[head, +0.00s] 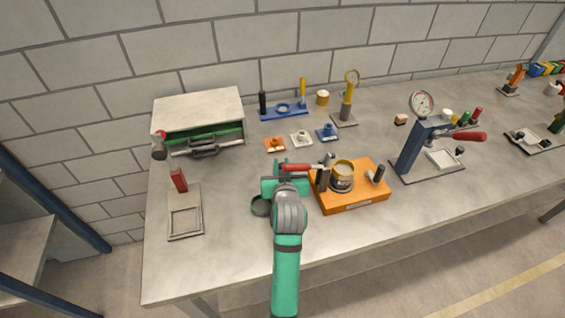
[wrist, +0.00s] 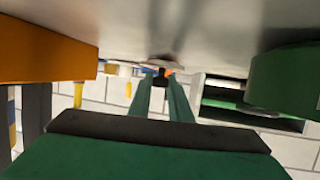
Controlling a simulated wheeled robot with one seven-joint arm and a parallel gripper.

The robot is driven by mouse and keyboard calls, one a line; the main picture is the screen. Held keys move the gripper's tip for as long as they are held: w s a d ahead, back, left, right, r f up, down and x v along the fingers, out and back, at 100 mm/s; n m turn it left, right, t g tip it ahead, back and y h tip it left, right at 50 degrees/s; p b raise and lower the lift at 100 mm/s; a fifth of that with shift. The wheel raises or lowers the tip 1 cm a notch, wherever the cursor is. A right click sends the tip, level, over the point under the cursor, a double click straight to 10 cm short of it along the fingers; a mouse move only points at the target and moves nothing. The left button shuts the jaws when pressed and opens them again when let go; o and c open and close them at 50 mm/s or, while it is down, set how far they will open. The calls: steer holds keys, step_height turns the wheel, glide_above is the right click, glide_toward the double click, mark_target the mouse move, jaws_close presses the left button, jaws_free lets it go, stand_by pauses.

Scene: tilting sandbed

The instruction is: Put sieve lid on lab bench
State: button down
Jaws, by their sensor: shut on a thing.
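My gripper (wrist: 160,88) is shut on the dark knob of the sieve lid (wrist: 152,64), a pale grey disc. In the wrist view, which is upside down, the lid lies flat against or very close to the lab bench (wrist: 190,22); I cannot tell if a thin gap is left. In the head view my gripper (head: 282,176) is low over the bench (head: 225,262), left of the orange sieve base (head: 345,205), and hides the lid. The sieve (head: 342,178) stands on the base with its yellow-rimmed top open.
A dark green round dish (head: 261,206) stands close left of my gripper. A red-handled lever (head: 300,167) reaches over from the base. A drawer box (head: 198,122), small coloured parts and a gauge press (head: 425,140) stand around. The bench's front left is clear.

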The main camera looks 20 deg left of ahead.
steer(key=shift+s+f, duration=0.1)
steer(key=shift+s, duration=0.05)
steer(key=c, duration=1.6)
jaws_free()
steer(key=shift+c, duration=0.2)
steer(key=v, duration=1.2)
steer(key=shift+d, duration=0.1)
